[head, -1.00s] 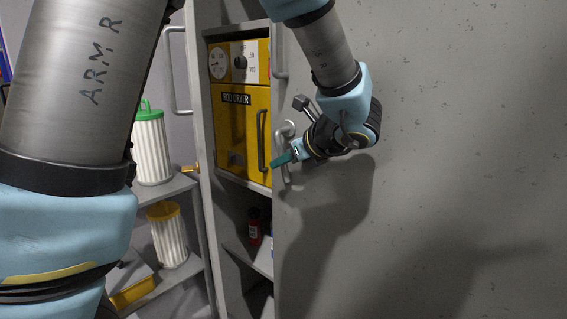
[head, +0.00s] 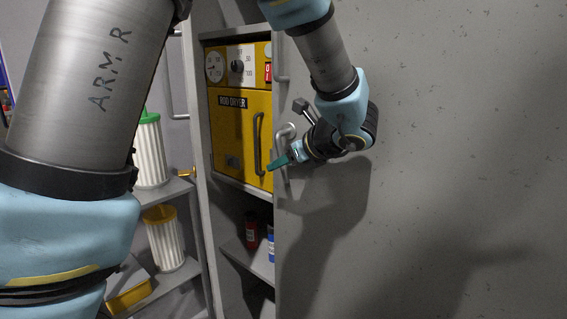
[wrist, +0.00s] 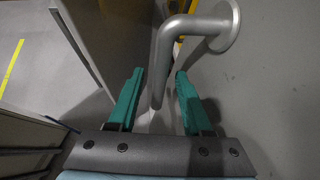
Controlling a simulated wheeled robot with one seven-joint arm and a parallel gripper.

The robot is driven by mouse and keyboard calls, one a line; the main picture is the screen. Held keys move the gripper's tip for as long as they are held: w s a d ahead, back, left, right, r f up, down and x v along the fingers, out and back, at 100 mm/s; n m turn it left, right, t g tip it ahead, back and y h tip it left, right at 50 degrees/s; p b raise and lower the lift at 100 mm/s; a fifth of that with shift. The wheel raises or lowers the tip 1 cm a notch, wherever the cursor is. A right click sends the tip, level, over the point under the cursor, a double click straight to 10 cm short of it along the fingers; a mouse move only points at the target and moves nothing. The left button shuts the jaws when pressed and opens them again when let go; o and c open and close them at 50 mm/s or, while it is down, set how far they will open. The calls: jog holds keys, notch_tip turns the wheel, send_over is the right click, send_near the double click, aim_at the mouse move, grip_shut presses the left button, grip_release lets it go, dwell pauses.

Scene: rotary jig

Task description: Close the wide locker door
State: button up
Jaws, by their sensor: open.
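A broad grey door (head: 460,130), which looks like the wide locker door, fills the right of the head view and stands partly open. Its light grey bar handle (head: 284,140) is near its left edge. My gripper (head: 275,163) is at this handle. In the wrist view the handle (wrist: 163,62) runs down between my two teal fingers (wrist: 158,85), which stand apart on either side of it. The door face (wrist: 275,90) lies to the right there. I cannot tell whether either finger touches the bar.
Left of the door edge the locker interior shows a yellow rod dryer (head: 232,130) on a shelf, with a red bottle (head: 251,232) and a blue bottle (head: 271,243) below. Further left, shelves hold white ribbed canisters (head: 150,155). A yellow floor line (wrist: 12,65) shows in the wrist view.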

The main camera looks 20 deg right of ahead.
jog(key=b+v, duration=0.1)
jog(key=v, duration=0.9)
jog(key=shift+s+r, duration=0.25)
jog(key=shift+s, duration=0.05)
jog(key=shift+d, duration=0.1)
jog(key=a+f+n+g+h+p, duration=0.1)
jog(key=a+f+n+g, duration=0.2)
jog(key=a+n, duration=0.7)
jog(key=w+a+f+n+g+h, duration=0.1)
jog(key=a+f+n+g, duration=0.2)
jog(key=a+f+n, duration=0.4)
jog(key=a+f+n+g+h+p, duration=0.1)
jog(key=a+f+n+g, duration=0.2)
jog(key=a+n, duration=1.1)
notch_tip(320, 180, down, 3)
jog(key=shift+w+a+r+g+p, duration=0.1)
jog(key=shift+w+a+g+p, duration=0.2)
jog(key=shift+a, duration=0.55)
